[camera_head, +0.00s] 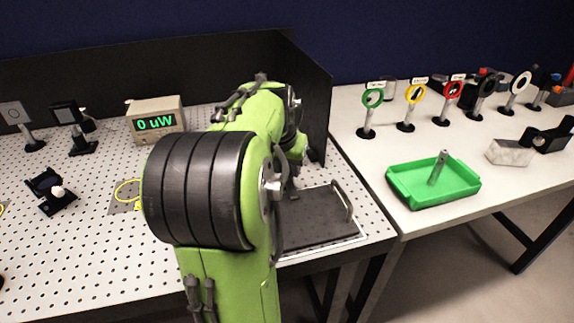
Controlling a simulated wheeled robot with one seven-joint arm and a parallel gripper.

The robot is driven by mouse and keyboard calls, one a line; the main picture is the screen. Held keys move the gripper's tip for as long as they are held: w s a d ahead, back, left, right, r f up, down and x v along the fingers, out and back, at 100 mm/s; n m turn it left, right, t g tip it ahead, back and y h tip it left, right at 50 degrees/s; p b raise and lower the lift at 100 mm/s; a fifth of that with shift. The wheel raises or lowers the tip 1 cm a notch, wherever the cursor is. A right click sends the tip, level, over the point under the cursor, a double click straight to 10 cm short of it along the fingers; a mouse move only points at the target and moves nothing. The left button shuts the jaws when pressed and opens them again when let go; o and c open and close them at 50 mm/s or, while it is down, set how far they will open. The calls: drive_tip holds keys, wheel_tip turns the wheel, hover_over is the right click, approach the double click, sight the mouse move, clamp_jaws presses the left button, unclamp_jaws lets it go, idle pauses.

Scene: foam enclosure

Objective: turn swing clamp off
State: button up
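I cannot pick out the swing clamp with certainty; my own green arm covers the middle of the bench and may hide it. A small dark device with a white ball knob (54,194) sits at the left of the perforated bench. A dark flat plate (318,222) with a raised handle-like bar on its right side lies at the bench's right front. The end of my arm, with my gripper (293,192), points down over the back left of this plate. The gripper is small and partly hidden by my arm, so its fingers are unclear.
Black panels (308,95) wall the bench's back and right. A meter (157,119) reads "0 uW". Mounted optics (73,130) stand at left. On the right table are a green tray (408,190) with a grey post, several coloured ring mounts (453,92) and a pale block (508,153).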

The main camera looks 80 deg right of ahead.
drive_tip(key=n, duration=0.2)
drive_tip(key=n+t+p, duration=0.1)
drive_tip(key=shift+s+n, duration=0.2)
drive_tip(key=shift+n, duration=0.2)
drive_tip(key=n+t+p, duration=0.1)
drive_tip(key=n, duration=0.1)
drive_tip(key=n+t+y+p, duration=0.1)
drive_tip(key=n, duration=0.1)
drive_tip(key=shift+s+r+n, duration=0.1)
drive_tip(key=shift+n, duration=0.2)
drive_tip(key=n+t+y+p, duration=0.1)
drive_tip(key=n+p, duration=0.2)
drive_tip(key=n, duration=0.1)
drive_tip(key=shift+d, duration=0.15)
drive_tip(key=shift+d+n+t+y+p, duration=0.1)
drive_tip(key=shift+n+t+y+p, duration=0.5)
drive_tip(key=shift+n+p, duration=1.15)
drive_tip(key=shift+n+g+y, duration=0.3)
drive_tip(key=shift+n, duration=0.15)
drive_tip(key=o, duration=1)
drive_tip(key=shift+o, duration=0.2)
